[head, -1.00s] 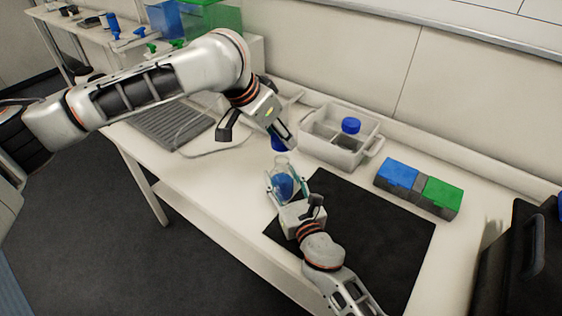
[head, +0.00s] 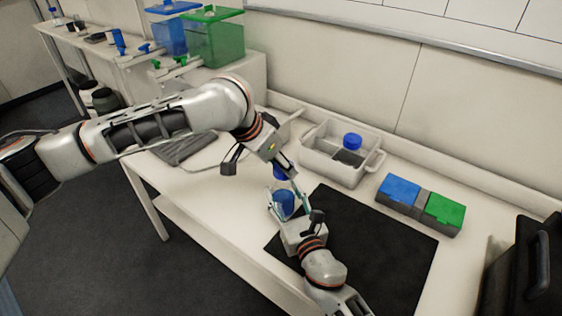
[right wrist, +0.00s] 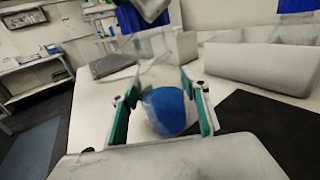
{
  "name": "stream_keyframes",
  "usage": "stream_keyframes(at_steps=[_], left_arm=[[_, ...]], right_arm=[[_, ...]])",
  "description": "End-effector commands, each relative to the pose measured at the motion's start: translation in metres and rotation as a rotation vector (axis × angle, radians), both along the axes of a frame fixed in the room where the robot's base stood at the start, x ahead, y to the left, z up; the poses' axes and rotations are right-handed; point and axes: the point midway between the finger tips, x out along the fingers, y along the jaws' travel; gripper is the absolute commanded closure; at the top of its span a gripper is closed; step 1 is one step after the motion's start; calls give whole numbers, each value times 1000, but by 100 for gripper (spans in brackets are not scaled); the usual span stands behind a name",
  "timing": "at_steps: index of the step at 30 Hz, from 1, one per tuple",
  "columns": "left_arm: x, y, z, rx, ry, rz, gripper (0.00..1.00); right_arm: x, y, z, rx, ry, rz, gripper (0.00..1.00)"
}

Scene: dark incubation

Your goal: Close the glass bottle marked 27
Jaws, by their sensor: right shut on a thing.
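A clear glass bottle with blue contents (head: 284,206) stands over the front left edge of the black mat; no number is legible. My right gripper (head: 285,208) is shut around its body. The wrist view shows the bottle (right wrist: 165,110) between teal-padded fingers, its neck open and leaning left in that picture. My left gripper (head: 284,168) is above it, shut on a blue cap (head: 280,173). In the right wrist view the cap (right wrist: 130,18) is at the top, near the neck and apparently apart from it. The head view hides the exact gap.
A grey-white divided bin (head: 322,165) behind holds a blue-capped bottle (head: 352,142). A blue-and-green-lidded box (head: 420,204) stands right of it. The black mat (head: 380,245) is otherwise largely clear. A dark case (head: 530,265) stands at the far right.

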Motion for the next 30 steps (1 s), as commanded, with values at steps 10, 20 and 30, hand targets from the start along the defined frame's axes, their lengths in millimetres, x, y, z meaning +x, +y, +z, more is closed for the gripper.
stream_keyframes(at_steps=[10, 20, 30], left_arm=[[0, 0, -12, -1, 1, -1, 75], [0, 0, -11, -1, 1, -1, 75], [0, 0, -16, -1, 1, -1, 75]], right_arm=[[0, 0, 0, 0, 0, 0, 94], [0, 0, 0, 0, 0, 0, 94], [0, 0, 0, 0, 0, 0, 94]])
